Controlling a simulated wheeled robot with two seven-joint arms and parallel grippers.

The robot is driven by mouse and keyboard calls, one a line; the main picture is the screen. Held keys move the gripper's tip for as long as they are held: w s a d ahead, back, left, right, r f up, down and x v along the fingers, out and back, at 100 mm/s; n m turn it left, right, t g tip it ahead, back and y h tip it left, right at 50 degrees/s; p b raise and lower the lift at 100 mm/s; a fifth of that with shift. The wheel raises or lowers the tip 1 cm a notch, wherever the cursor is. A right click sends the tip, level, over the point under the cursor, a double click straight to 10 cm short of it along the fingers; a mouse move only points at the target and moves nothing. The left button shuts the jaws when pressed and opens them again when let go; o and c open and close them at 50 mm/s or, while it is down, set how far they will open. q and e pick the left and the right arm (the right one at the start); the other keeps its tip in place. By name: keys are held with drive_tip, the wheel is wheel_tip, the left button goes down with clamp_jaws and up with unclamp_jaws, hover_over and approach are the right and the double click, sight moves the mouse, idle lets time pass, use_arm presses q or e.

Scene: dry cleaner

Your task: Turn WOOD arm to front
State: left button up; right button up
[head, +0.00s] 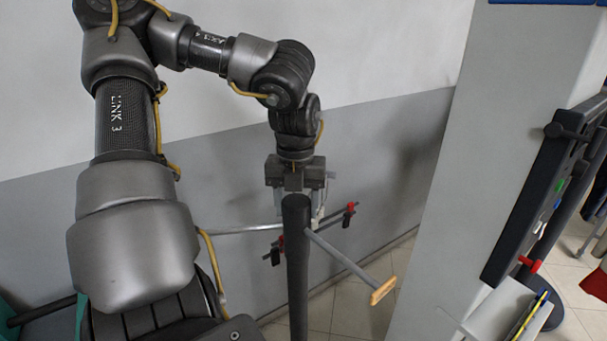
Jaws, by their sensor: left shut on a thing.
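A dark upright post (297,265) stands in front of the grey wall, with thin metal arms near its top. The WOOD arm (345,258) points right and toward me, ending in a pale wooden block (383,291). Another arm (245,229) points left. A crossbar with red clips (338,217) shows behind the post. My left gripper (297,195) points down behind the post's top and is shut. Its fingertips are mostly hidden by the post, so I cannot tell which part of the rack is between them. My right gripper is not in view.
A pale pillar (480,150) stands right of the rack. A dark panel (530,200) and a white tray (500,312) are at the right edge. Tiled floor (350,308) shows clear between rack and pillar. The wall is close behind.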

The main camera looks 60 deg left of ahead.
use_arm(q)
drive_tip(key=shift+m, duration=0.6)
drive_tip(key=o, duration=1.4)
drive_tip(key=shift+c, duration=0.2)
drive_tip(key=shift+r, duration=0.2)
wheel_tip(320, 180, up, 10)
drive_tip(key=shift+r+b, duration=0.25)
drive_tip(key=shift+b, duration=0.75)
